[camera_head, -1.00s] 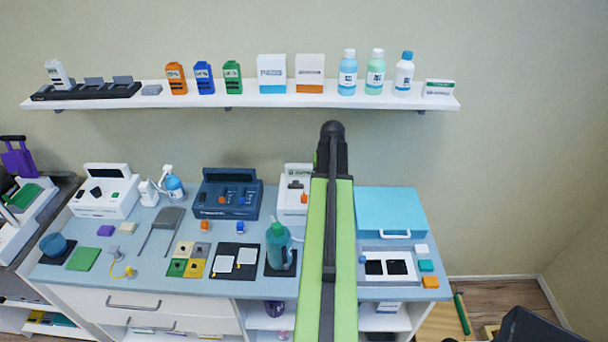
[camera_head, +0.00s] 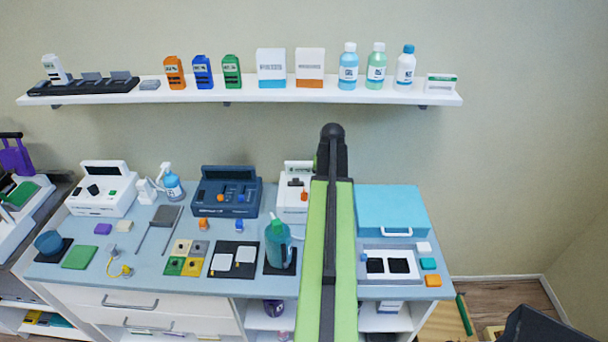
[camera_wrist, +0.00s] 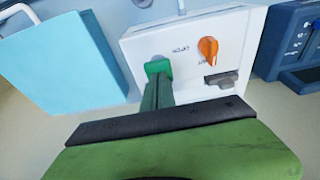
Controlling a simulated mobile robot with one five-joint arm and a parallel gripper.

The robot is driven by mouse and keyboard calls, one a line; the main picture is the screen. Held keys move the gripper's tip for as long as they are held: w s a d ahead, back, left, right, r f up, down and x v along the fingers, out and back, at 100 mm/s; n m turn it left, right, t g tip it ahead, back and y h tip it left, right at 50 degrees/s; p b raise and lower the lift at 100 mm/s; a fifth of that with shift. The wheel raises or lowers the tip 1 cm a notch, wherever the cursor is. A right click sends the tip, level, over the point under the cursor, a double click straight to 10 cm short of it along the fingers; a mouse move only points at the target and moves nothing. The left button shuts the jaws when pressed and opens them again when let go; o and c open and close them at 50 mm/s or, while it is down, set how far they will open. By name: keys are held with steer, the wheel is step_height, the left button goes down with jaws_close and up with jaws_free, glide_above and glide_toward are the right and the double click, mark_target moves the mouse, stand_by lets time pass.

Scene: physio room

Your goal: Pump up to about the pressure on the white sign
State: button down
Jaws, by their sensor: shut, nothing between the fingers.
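A white device (camera_head: 291,214) stands on the table, partly hidden behind my arm. In the wrist view the white device (camera_wrist: 190,22) shows an orange knob (camera_wrist: 208,47), a grey piece (camera_wrist: 221,79) and a bright green piece (camera_wrist: 158,66). My gripper (camera_wrist: 158,88) is shut and empty, with its fingers reaching over the device at the green piece. I cannot tell whether they touch it. A small white sign with a green band (camera_head: 441,83) stands at the right end of the shelf. Its writing is too small to read.
A dark blue device (camera_head: 226,193) stands left of the white one, and a light blue case (camera_head: 392,209) right of it. A green bottle (camera_head: 278,245) stands in front. The shelf (camera_head: 240,95) with bottles and boxes runs above the table.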

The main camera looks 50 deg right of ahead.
steer(key=shift+b+x, duration=0.8)
steer(key=shift+x, duration=0.2)
steer(key=p+v, duration=0.4)
steer(key=p, duration=0.1)
steer(key=shift+w+d+r, duration=0.1)
steer(key=shift+d+r, duration=0.05)
steer(key=shift+r, duration=0.3)
steer(key=shift+f, duration=0.15)
stand_by(1.5)
stand_by(0.5)
steer(key=shift+s+a+b+x, duration=0.15)
steer(key=shift+a+b+x, duration=0.05)
steer(key=shift+b+x, duration=1)
steer(key=shift+s+a+b+x, duration=0.1)
steer(key=shift+a+b+x, duration=0.1)
steer(key=shift+b+x, duration=1)
steer(key=p+v, duration=0.3)
steer(key=d+p+v, duration=0.1)
steer(key=v, duration=0.1)
steer(key=shift+w+p, duration=0.3)
steer(key=shift+p, duration=0.1)
